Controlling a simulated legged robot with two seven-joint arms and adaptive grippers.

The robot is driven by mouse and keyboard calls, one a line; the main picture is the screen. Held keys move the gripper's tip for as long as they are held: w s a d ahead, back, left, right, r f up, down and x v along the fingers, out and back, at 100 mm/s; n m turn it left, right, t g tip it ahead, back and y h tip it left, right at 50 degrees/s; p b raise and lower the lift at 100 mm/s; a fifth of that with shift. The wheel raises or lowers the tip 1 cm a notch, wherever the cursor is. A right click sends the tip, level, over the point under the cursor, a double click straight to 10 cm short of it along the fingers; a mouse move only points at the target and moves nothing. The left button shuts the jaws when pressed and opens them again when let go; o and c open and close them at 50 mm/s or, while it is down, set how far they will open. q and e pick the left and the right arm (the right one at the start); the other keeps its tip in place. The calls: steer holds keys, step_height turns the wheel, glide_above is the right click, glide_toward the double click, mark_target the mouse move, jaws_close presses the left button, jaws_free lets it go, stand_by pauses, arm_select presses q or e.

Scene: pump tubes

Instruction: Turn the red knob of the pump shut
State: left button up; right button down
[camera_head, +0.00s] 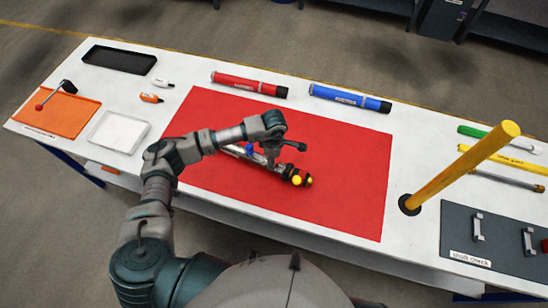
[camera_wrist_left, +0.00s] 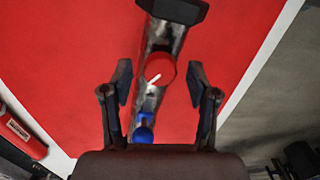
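The pump is a silvery metal tube (camera_head: 236,150) lying on the red mat, with a blue part (camera_head: 250,149) on it and a black and yellow end (camera_head: 298,179). My left gripper (camera_head: 271,160) is over the pump. In the left wrist view its fingers (camera_wrist_left: 159,82) are spread on both sides of the knob, with visible gaps. In the head view the gripper hides the knob. My right gripper is in neither view.
The red mat (camera_head: 345,185) is otherwise clear. A red tube (camera_head: 249,85) and a blue tube (camera_head: 350,99) lie behind it. A yellow post (camera_head: 460,168) rises at the right, beside a dark panel with handles (camera_head: 495,238). Trays (camera_head: 118,131) stand at the left.

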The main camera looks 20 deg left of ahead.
arm_select(q)
step_height(320, 180, up, 12)
stand_by(0.6)
stand_by(0.5)
